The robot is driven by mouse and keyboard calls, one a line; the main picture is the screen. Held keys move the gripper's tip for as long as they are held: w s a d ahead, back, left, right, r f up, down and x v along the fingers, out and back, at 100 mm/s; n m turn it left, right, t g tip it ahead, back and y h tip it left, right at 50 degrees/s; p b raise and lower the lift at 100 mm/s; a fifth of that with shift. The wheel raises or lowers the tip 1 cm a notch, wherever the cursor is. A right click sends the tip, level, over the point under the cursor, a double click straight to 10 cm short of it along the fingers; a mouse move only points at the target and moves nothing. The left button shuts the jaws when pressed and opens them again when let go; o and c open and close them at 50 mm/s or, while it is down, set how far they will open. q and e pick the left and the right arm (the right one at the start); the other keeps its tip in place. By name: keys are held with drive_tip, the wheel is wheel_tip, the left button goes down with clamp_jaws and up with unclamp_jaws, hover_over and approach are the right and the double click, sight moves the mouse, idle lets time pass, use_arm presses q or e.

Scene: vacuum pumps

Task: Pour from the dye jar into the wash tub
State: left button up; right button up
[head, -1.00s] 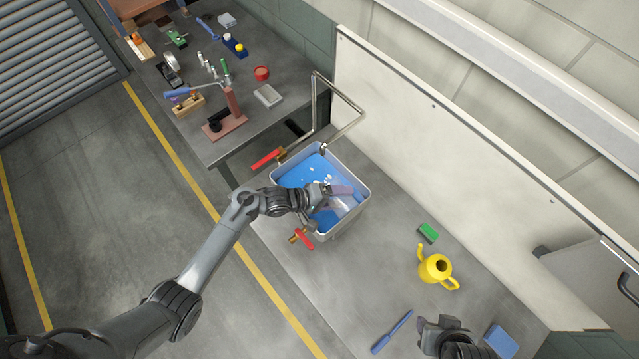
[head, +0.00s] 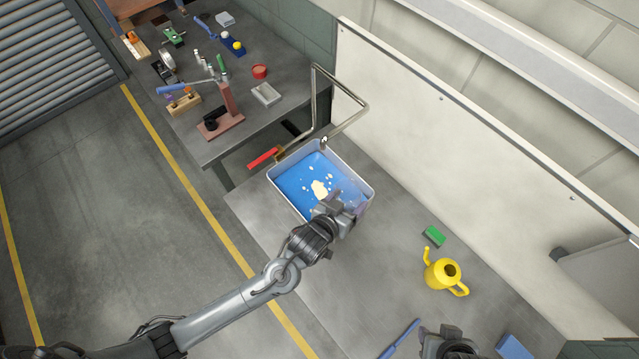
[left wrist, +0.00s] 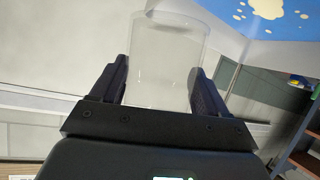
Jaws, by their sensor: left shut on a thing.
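The wash tub (head: 365,180) is a pale grey rectangular basin holding blue liquid (head: 305,185) with cream-white patches on it. My left gripper (head: 345,205) is over the tub's near right part, shut on a clear jar. The jar shows in the left wrist view (left wrist: 165,65) between both fingers (left wrist: 155,88), see-through and with no dye visible in it. In the head view the gripper mostly hides the jar, so its exact tilt cannot be told. A corner of the tub shows in the wrist view (left wrist: 285,15). My right gripper (head: 448,340) is at the bottom edge, its fingers unclear.
A bent metal pipe (head: 316,95) and a red-handled tap (head: 263,158) stand at the tub's back left. A green scrubber (head: 434,236), yellow watering can (head: 445,272), blue tool (head: 400,338) and blue block (head: 514,347) lie to the right. A cluttered grey bench (head: 200,150) stands behind.

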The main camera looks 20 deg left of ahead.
use_arm(q)
drive_tip(key=shift+s+d+m+t+y+p, duration=0.3)
drive_tip(key=shift+d+m+t+p, duration=0.1)
drive_tip(key=shift+d, duration=0.15)
drive_tip(key=shift+s+d+f, duration=0.1)
drive_tip(key=shift+f, duration=0.05)
wheel_tip(320, 180, up, 3)
drive_tip(key=p, duration=0.3)
drive_tip(key=shift+f, duration=0.1)
